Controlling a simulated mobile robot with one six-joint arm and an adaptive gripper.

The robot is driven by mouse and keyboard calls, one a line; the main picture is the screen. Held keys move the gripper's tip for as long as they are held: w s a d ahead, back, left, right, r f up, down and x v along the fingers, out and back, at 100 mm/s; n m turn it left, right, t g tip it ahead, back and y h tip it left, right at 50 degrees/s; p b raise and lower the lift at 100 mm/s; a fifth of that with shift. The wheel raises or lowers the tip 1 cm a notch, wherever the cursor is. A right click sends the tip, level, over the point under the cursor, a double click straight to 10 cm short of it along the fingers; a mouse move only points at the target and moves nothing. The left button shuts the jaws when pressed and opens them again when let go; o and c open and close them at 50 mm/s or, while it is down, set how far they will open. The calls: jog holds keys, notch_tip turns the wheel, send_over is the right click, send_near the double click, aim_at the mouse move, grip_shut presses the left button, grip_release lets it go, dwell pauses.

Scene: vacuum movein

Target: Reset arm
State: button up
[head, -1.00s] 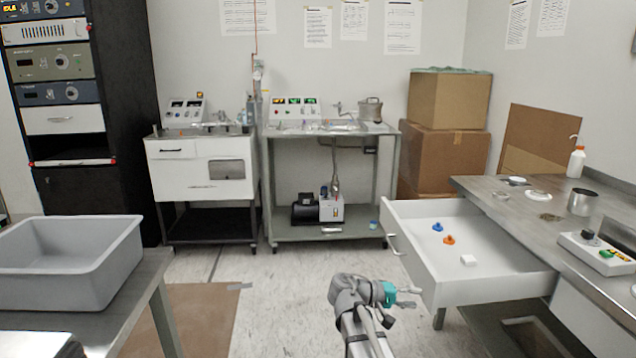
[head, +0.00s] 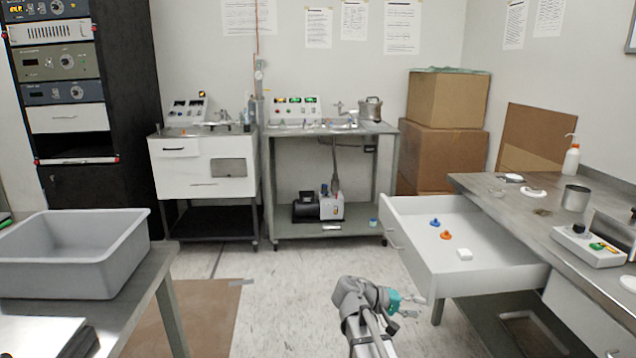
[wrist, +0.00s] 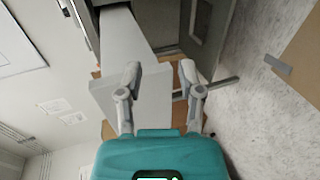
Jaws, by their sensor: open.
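My gripper (head: 404,306) is at the lower middle of the head view, in front of and to the left of the open white drawer (head: 470,283). In the wrist view my gripper (wrist: 158,84) has its two fingers spread apart with nothing held between them. The drawer also shows in the wrist view (wrist: 128,40), tilted, beyond the fingertips. A blue piece (head: 434,223), an orange piece (head: 446,235) and a small white block (head: 465,254) lie inside the drawer.
A steel workbench (head: 500,205) on the right carries a metal cup (head: 575,198), a white bottle (head: 571,158) and a control box (head: 588,246). A grey bin (head: 75,262) stands on the left table. Cardboard boxes (head: 441,160) stand behind. The floor (head: 290,300) between is clear.

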jog(key=shift+s+a+f+g+y, duration=0.5)
jog(key=shift+s+a+f+y, duration=3.55)
jog(key=shift+s+f+y, duration=2.45)
notch_tip(320, 180, up, 31)
jog(key=y+p, duration=0.1)
jog(key=p, duration=2.9)
jog(key=shift+s+m+p, duration=0.15)
jog(key=shift+m+p, duration=0.25)
